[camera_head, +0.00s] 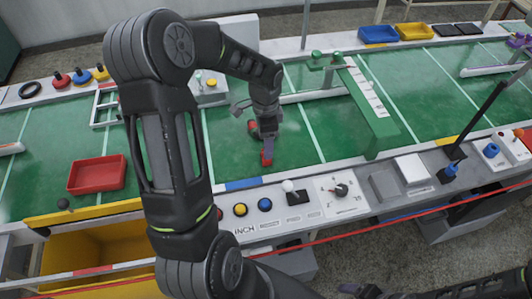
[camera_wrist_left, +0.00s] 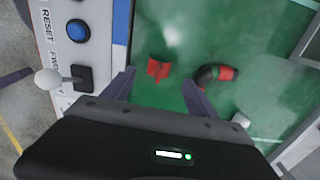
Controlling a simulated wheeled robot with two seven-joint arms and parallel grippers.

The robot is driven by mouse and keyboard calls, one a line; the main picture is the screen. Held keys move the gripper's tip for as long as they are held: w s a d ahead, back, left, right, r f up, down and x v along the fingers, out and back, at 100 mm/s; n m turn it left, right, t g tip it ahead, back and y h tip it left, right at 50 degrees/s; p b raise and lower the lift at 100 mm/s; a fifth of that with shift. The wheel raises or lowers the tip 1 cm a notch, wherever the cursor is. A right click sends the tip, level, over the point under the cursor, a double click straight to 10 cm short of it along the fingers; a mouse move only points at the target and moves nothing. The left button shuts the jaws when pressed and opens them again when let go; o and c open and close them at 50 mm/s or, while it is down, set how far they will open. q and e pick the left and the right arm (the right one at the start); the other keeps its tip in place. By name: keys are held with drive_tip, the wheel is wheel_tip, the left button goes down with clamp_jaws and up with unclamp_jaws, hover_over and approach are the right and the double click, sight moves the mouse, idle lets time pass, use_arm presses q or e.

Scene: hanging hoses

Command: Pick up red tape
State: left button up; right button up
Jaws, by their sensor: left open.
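A small red piece (camera_wrist_left: 159,69), which looks like the red tape, lies on the green mat. It also shows in the head view (camera_head: 267,155), close to the near control panel. My left gripper (camera_wrist_left: 158,80) is open and empty, with its fingers pointing down to either side of the red piece in the wrist view. In the head view the left gripper (camera_head: 266,130) hangs just above and behind it. A short black bent hose (camera_wrist_left: 207,76) with red ends lies beside it, outside the right finger.
A red tray (camera_head: 97,174) stands on the green table at the left. A green beam (camera_head: 370,115) rises at the right. The panel along the near edge carries a blue button (camera_head: 265,204), a yellow button (camera_head: 240,209) and a white-knobbed lever (camera_head: 288,186).

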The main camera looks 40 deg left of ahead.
use_arm(q)
wheel_tip(320, 180, down, 4)
drive_tip(key=shift+d+f+p, duration=0.1)
drive_tip(key=shift+f+p, duration=0.1)
drive_tip(key=shift+p, duration=0.2)
idle(0.3)
drive_tip(key=c, duration=1.4)
drive_tip(key=shift+r, duration=0.15)
wheel_tip(320, 180, up, 10)
drive_tip(key=shift+f+b, duration=0.1)
drive_tip(key=shift+b, duration=0.55)
